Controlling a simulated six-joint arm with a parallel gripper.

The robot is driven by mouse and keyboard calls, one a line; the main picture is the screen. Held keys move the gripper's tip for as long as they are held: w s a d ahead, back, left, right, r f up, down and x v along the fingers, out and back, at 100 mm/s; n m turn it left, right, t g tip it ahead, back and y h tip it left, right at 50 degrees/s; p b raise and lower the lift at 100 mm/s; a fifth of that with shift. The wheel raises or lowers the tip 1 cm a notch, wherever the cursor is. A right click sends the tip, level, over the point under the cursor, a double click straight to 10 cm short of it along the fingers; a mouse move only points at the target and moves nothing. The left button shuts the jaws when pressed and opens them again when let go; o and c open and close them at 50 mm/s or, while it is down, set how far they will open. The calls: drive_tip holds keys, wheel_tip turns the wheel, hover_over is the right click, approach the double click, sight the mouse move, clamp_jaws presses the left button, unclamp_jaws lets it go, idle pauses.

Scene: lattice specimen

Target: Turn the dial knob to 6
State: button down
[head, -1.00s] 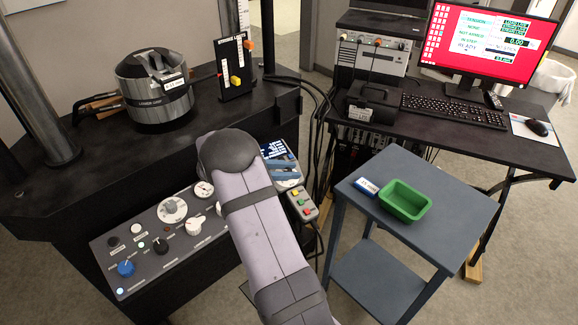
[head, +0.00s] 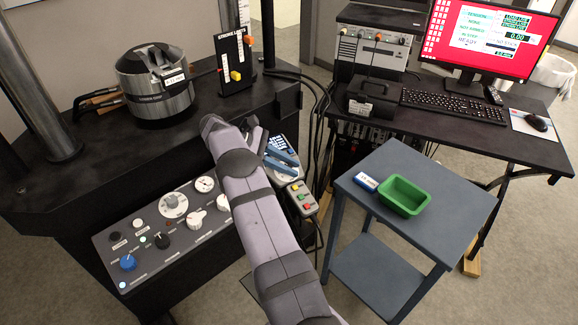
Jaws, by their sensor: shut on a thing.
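The control panel (head: 150,264) slopes along the front of the black bench. A round pale dial (head: 173,205) with a grey knob sits near its top middle. A white knob (head: 196,217), a black knob (head: 162,241) and a blue knob (head: 128,263) are also on it. The numbers are too small to read, so I cannot tell which knob carries the 6 or where it points. My arm crosses the panel's right end and hides part of it. My gripper's fingertips are not visible.
A metal cylinder fixture (head: 156,84) and a black upright plate (head: 236,66) stand on the bench. A button box (head: 301,199) hangs to the right of the panel. A blue-grey cart (head: 440,205) holds a green tray (head: 405,207) and a small blue-white box (head: 366,182).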

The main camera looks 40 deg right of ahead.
idle(0.6)
drive_tip(key=c, duration=1.6)
unclamp_jaws()
drive_tip(key=shift+o, duration=0.2)
drive_tip(key=shift+r, duration=0.1)
wheel_tip(320, 180, up, 10)
drive_tip(key=shift+f+b, duration=0.1)
drive_tip(key=shift+b, duration=0.2)
